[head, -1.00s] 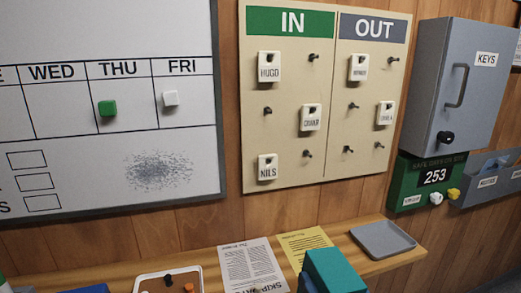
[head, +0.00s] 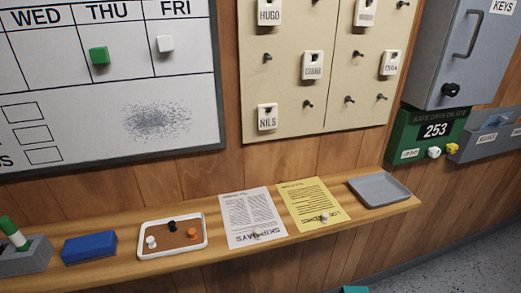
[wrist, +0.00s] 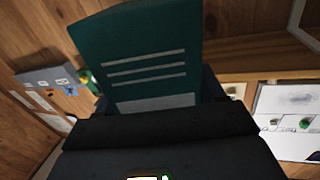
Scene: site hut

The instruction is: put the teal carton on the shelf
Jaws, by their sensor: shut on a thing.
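The teal carton (wrist: 135,45) fills the upper middle of the wrist view, with pale stripes and a pale panel on its face. My gripper (wrist: 158,98) is shut on it; the dark gripper body covers its lower end. In the head view only a sliver of the carton (head: 355,289) shows at the bottom edge, below and in front of the shelf, and my gripper is out of that view. The wooden shelf (head: 228,257) runs along the wall under the boards. The carton is apart from it in the head view.
On the shelf are a grey holder (head: 25,262) with a green marker, a blue block (head: 89,248), a white-rimmed tray (head: 205,240) with pins, a white sheet (head: 250,213), a yellow sheet (head: 310,200) and an empty grey tray (head: 378,190). Bare strips between them are narrow.

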